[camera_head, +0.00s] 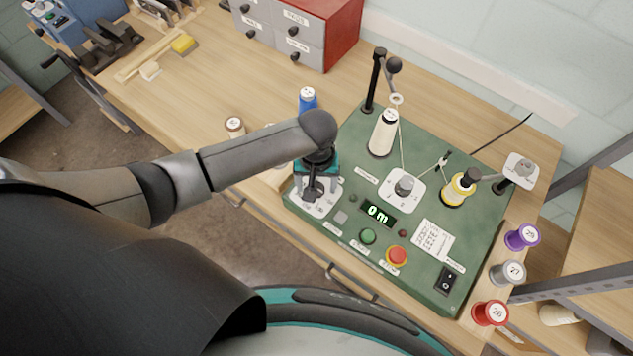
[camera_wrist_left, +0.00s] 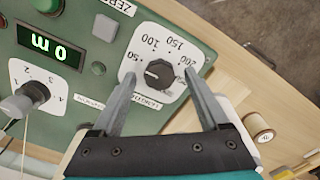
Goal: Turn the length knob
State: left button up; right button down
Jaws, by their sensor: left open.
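The length knob (camera_wrist_left: 158,73) is a dark round knob on a white dial plate (camera_wrist_left: 141,42) marked with numbers such as 100, 150 and 200. My left gripper (camera_wrist_left: 162,80) is open, with its two fingers on either side of the knob; I cannot tell whether they touch it. In the head view my left gripper (camera_head: 312,190) is over the near left corner of the green machine panel (camera_head: 340,160) and hides the knob. The display (camera_head: 378,214) reads 0 m. My right gripper is not in view.
The panel also holds a green button (camera_head: 368,236), a red button (camera_head: 397,256), a second grey knob (camera_head: 404,187) and a cream thread cone (camera_head: 383,135). A blue spool (camera_head: 307,98) stands behind my gripper. Numbered spools, including a purple one (camera_head: 522,236), line the right edge.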

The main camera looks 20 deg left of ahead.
pick_arm(q)
jog(key=shift+c, duration=0.2)
grip_shut()
dwell(0.3)
jog(key=shift+r+m+p, duration=0.1)
jog(key=shift+m+p, duration=0.4)
jog(key=shift+m, duration=0.1)
jog(key=shift+m+p, duration=0.3)
jog(key=shift+m, duration=3.5)
